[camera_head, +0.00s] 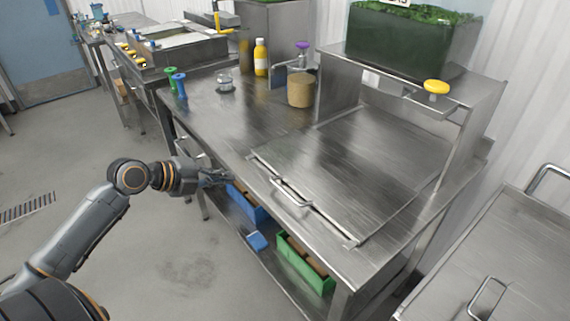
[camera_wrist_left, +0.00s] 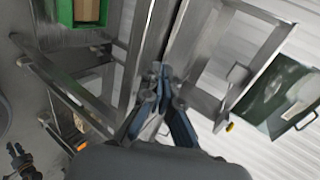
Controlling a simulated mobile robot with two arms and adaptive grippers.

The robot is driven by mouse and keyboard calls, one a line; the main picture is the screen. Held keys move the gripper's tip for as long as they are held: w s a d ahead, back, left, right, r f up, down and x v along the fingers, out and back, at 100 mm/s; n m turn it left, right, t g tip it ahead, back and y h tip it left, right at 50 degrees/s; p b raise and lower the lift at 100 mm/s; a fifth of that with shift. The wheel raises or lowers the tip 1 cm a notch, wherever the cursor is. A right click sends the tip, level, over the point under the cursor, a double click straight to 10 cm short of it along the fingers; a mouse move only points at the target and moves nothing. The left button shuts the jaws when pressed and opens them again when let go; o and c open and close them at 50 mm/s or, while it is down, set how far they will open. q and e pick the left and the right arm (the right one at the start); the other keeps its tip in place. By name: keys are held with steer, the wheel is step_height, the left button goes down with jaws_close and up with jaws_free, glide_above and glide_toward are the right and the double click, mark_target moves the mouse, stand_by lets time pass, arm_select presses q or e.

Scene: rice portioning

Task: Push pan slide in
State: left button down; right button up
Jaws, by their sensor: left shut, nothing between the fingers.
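The pan slide appears to be the flat steel panel (camera_head: 350,165) set in the top of the steel table, with a bar handle (camera_head: 291,192) along its front edge. From the head view I cannot tell how far it sits in. My left gripper (camera_head: 222,178) is at the table's front edge, left of the handle and apart from it. In the wrist view the left gripper's fingers (camera_wrist_left: 163,85) are together and empty, with steel table parts behind them.
A blue bin (camera_head: 247,203) and a green bin (camera_head: 304,262) sit under the table. A raised steel shelf (camera_head: 410,75) bears a dark green tub (camera_head: 405,45). A brown container (camera_head: 301,90) and a yellow bottle (camera_head: 261,58) stand at the back. Open floor lies left.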

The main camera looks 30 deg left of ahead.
arm_select(q)
steer(key=p, duration=0.2)
glide_toward(275, 172)
steer(key=f, duration=0.1)
steer(key=w+f, duration=0.1)
steer(key=shift+w+d+f, duration=0.1)
steer(key=shift+f, duration=0.25)
steer(key=w+p, duration=0.1)
steer(key=w+d, duration=0.1)
steer(key=w, duration=0.1)
steer(key=shift+d+f+p, duration=0.15)
steer(key=shift+p, duration=0.25)
steer(key=shift+w+d+f, duration=0.1)
steer(key=shift+w+d, duration=0.1)
steer(key=shift+w, duration=0.35)
